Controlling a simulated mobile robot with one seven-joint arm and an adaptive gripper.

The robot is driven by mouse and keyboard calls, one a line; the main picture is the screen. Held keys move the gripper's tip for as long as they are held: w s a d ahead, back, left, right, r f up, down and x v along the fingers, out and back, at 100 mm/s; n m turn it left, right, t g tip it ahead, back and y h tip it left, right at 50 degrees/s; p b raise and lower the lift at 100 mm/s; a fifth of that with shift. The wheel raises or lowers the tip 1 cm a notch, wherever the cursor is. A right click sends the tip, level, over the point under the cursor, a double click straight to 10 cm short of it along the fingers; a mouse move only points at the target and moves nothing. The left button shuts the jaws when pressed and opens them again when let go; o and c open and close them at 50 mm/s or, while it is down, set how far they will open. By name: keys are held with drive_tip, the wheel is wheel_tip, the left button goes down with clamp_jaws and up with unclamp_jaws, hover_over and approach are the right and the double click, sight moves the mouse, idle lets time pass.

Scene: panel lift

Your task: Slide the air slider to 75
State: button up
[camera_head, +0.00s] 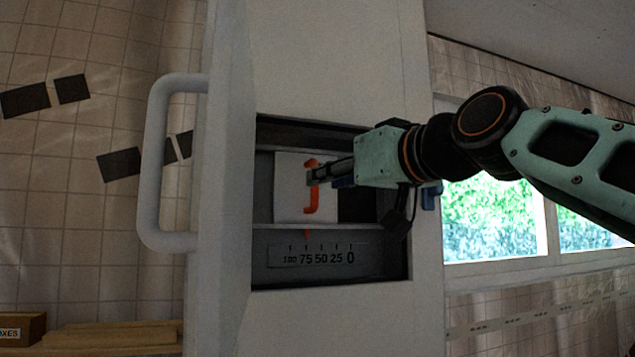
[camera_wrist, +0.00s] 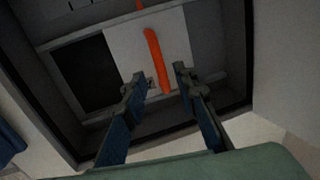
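The air slider is a white plate (camera_head: 292,200) with an upright orange handle (camera_head: 311,207), set in a dark recess in the pale panel. Below it, a small orange pointer (camera_head: 307,233) lines up with about 75 on the printed scale (camera_head: 318,257), which reads 100, 75, 50, 25, 0 from left to right. My gripper (camera_head: 315,178) is in front of the handle and hides its middle. In the wrist view, the fingers of my gripper (camera_wrist: 164,80) are spread, with the lower end of the orange handle (camera_wrist: 157,60) between them and gaps on both sides.
A dark opening (camera_head: 355,205) shows right of the plate. A large pale grab handle (camera_head: 155,160) sticks out left of the panel. A window (camera_head: 490,215) is to the right, and a box (camera_head: 22,328) lies at lower left.

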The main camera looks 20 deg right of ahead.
drive_tip(key=v, duration=0.7)
drive_tip(key=shift+a, duration=0.1)
drive_tip(key=w+a+f+g+p, duration=0.1)
drive_tip(key=a+f+g, duration=0.35)
drive_tip(key=f, duration=0.85)
drive_tip(key=s+a+f+m+g+h, duration=0.1)
drive_tip(key=s+f+g, duration=0.1)
drive_tip(key=f, duration=1)
drive_tip(key=s+a+f+g+h+p, duration=0.1)
drive_tip(key=s+f+g, duration=0.2)
drive_tip(key=f, duration=0.9)
drive_tip(key=s+a+f+m+g+h, duration=0.1)
drive_tip(key=s+f, duration=0.5)
drive_tip(key=f, duration=0.6)
drive_tip(key=shift+s+a+m+g+h+p, duration=0.25)
drive_tip(key=shift+a+g+h+p, duration=0.2)
drive_tip(key=shift+g, duration=0.3)
drive_tip(key=shift+r, duration=0.1)
